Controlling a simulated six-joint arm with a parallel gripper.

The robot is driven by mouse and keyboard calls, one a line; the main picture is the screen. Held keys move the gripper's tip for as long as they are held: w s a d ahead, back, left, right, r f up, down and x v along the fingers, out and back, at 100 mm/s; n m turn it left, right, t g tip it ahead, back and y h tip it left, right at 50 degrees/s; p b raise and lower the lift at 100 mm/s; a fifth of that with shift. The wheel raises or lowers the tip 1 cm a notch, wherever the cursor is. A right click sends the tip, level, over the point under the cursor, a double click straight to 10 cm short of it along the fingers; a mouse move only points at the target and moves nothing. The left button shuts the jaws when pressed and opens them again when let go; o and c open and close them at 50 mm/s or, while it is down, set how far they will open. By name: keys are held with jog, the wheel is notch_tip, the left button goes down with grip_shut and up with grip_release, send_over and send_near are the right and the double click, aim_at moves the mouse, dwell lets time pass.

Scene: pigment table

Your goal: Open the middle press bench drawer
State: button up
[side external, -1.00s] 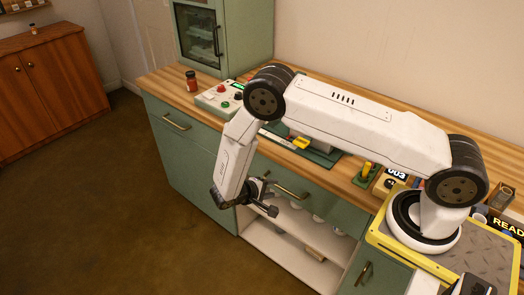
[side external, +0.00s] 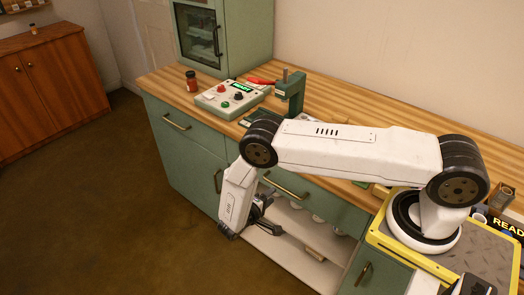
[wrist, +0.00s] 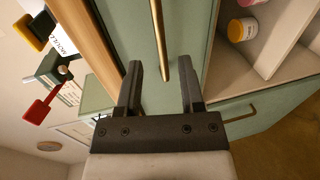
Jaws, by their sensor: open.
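The middle press bench drawer (side external: 325,204) is a wide green front under the wooden top, and it looks shut. Its brass bar handle (side external: 285,186) shows in the side view partly behind my arm. In the wrist view a brass handle (wrist: 157,35) runs down from the top edge, and its lower end lies between my fingertips in the picture. My gripper (wrist: 160,72) is open and empty, facing the green front. In the side view my gripper (side external: 270,220) hangs in front of the bench, below the handle. I cannot tell how far the fingers are from the handle.
An open shelf (side external: 290,245) with several jars lies below the drawer. A left drawer handle (side external: 177,123) and a lower right handle (side external: 363,273) project from the bench. A control box (side external: 228,98) and a green press (side external: 290,92) stand on top. The floor in front is clear.

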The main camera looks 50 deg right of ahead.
aim_at(281, 187)
jog(key=shift+x, duration=3.4)
grip_shut()
